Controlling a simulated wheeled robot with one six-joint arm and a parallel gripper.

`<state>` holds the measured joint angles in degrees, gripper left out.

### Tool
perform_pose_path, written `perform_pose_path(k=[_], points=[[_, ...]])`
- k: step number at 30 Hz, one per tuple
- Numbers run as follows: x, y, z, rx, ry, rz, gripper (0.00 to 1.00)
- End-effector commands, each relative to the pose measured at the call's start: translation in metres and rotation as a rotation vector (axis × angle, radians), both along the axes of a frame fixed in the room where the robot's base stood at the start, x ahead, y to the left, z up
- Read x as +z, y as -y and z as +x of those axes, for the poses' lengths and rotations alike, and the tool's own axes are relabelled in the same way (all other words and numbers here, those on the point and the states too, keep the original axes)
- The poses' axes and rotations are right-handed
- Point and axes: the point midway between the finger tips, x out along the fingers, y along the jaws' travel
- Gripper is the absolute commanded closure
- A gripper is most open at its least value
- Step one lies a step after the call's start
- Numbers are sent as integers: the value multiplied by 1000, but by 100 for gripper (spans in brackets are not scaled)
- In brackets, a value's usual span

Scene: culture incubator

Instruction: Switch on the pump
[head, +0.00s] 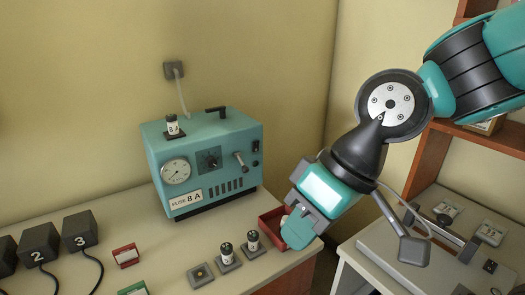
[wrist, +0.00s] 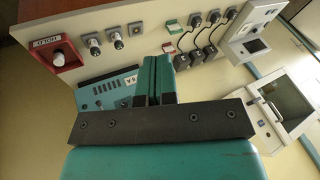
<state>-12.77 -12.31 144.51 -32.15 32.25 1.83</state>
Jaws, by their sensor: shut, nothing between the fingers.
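The pump (head: 205,160) is a teal box at the back of the bench, with a round gauge (head: 176,171), a black dial (head: 209,158), a lever (head: 240,161) and a "FUSE 8 A" label (head: 187,197). A small dark switch (head: 256,146) sits on its right end; its position is too small to tell. A white-and-black fuse (head: 172,125) stands on top. In the wrist view the pump (wrist: 104,92) is partly hidden behind my fingers. My gripper (head: 297,228) is shut and empty, right of the pump and over the red tray, apart from the pump.
Two fuses (head: 226,253) (head: 252,240) stand in holders beside an empty holder (head: 200,275). Numbered black boxes (head: 79,230) with cables stand left. A wall socket (head: 173,69) feeds a cable.

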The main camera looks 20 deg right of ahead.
Motion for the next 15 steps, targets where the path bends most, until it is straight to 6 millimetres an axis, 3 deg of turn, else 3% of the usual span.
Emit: perform_pose_path(k=[1, 4, 7, 10, 12, 15], points=[[-23, -11, 24, -53, 12, 80, 100], [-46, -33, 84, -203, 59, 310, 100], [-64, -39, 154, -409, 104, 583, 100], [-82, -18, 220, -644, 142, 847, 100], [-95, 8, 257, -808, 166, 1009, 100], [-115, 49, 295, -1012, 195, 1194, 100]])
